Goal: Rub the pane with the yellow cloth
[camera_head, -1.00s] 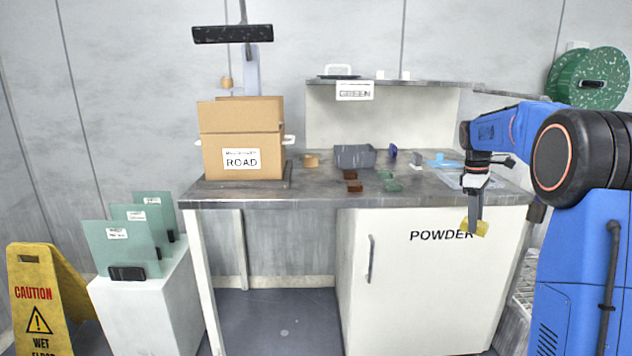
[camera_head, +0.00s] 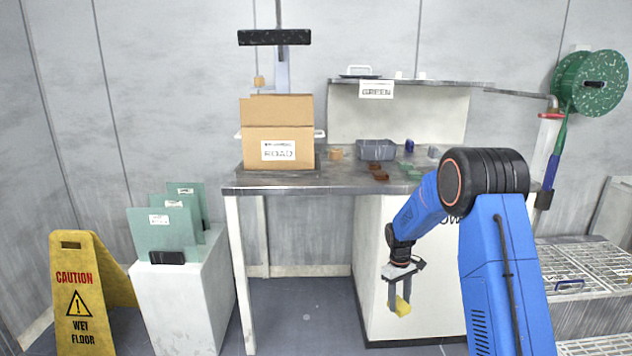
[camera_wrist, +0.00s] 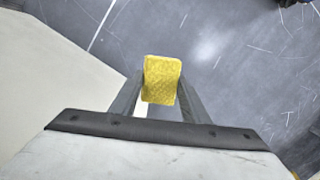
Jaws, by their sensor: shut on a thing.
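My gripper (camera_head: 401,292) is shut on the yellow cloth (camera_head: 403,306) and holds it low in front of the white cabinet under the bench. In the wrist view the cloth (camera_wrist: 161,80) shows as a small block between the two fingers, with dark floor beyond it. Several greenish panes stand upright on a white pedestal at the left. The front pane (camera_head: 163,234) has a white label and sits in a black holder (camera_head: 167,257). Two more panes stand partly hidden behind it. My gripper is well to the right of the panes and apart from them.
The bench (camera_head: 285,181) carries an open cardboard box (camera_head: 278,136), a grey bin (camera_head: 376,150) and small blocks. A yellow caution sign (camera_head: 85,292) stands left of the white pedestal (camera_head: 178,305). Floor between pedestal and cabinet is clear.

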